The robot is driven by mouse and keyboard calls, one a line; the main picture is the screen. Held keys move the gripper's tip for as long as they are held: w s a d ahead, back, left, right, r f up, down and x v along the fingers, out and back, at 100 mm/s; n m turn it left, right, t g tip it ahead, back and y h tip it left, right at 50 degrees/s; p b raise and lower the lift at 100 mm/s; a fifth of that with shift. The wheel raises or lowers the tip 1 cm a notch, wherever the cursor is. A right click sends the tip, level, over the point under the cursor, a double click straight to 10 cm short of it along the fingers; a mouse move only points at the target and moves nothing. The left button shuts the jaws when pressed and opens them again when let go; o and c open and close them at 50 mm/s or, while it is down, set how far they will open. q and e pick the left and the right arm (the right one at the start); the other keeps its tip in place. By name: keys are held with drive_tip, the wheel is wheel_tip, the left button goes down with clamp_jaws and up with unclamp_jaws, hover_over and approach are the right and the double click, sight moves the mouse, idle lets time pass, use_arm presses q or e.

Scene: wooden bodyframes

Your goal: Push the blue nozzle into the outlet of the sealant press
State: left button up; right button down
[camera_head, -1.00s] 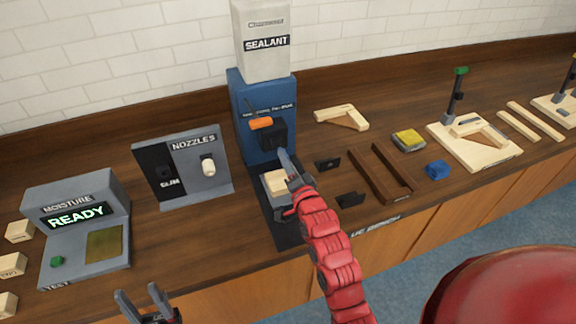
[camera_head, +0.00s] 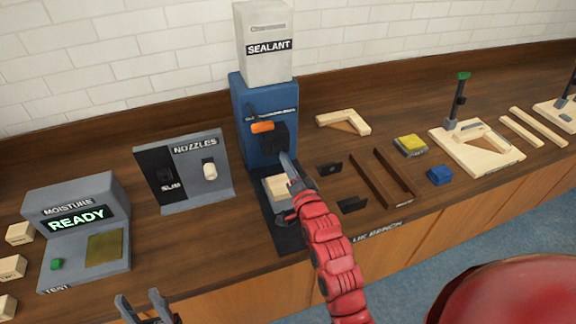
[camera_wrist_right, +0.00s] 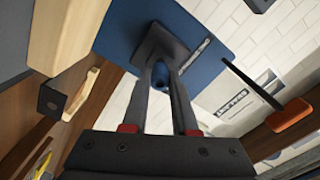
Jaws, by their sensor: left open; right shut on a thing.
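The sealant press (camera_head: 262,104) is a blue stand with a white SEALANT box (camera_head: 264,45) on top and a dark outlet block (camera_head: 274,139) on its front. My right gripper (camera_head: 287,160) is at the outlet block, its fingers pointing up toward it. In the right wrist view the right gripper (camera_wrist_right: 165,80) is shut on the blue nozzle (camera_wrist_right: 161,77), just in front of the dark block (camera_wrist_right: 158,45). I cannot tell whether the nozzle is in the outlet. My left gripper (camera_head: 140,302) is open and empty at the lower left edge.
An orange handle (camera_head: 262,127) sits above the outlet. A pale wood block (camera_head: 272,187) lies on the press base below. The nozzle holder (camera_head: 190,172) with a white nozzle stands left of the press. Dark rails (camera_head: 370,185) lie to the right.

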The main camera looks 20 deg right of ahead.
drive_tip(key=shift+f+b, duration=0.1)
drive_tip(key=shift+b, duration=0.45)
idle(0.6)
drive_tip(key=shift+w+b, duration=0.45)
drive_tip(key=shift+w, duration=0.95)
drive_tip(key=c, duration=0.6)
unclamp_jaws()
drive_tip(key=shift+s, duration=0.65)
drive_tip(key=s+p, duration=0.2)
drive_tip(key=s, duration=1.4)
drive_tip(key=shift+d+p, duration=0.25)
drive_tip(key=shift+p, duration=0.1)
